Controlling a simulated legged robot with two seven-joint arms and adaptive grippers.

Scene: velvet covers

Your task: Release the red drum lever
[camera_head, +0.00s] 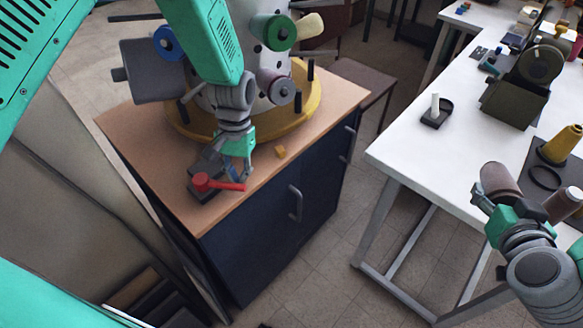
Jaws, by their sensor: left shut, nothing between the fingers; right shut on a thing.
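The red lever (222,185) sits on a small dark grey block at the near left corner of the wooden cabinet top (318,100). Its round hub is at the left and its handle points right. My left gripper (242,174) is shut and empty, pointing down right beside the lever's handle; I cannot tell whether it touches it. The drum (255,95), white on a yellow round base, stands behind, partly hidden by my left arm. My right gripper (485,197) is shut on a brownish cylinder (499,181) over the white table's near edge.
Spools, including a blue one (168,42) and a green one (273,32), stick out from the drum. The white table (425,155) holds a small black tray (437,116), a dark green machine (520,95) and a yellow cone (561,145).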

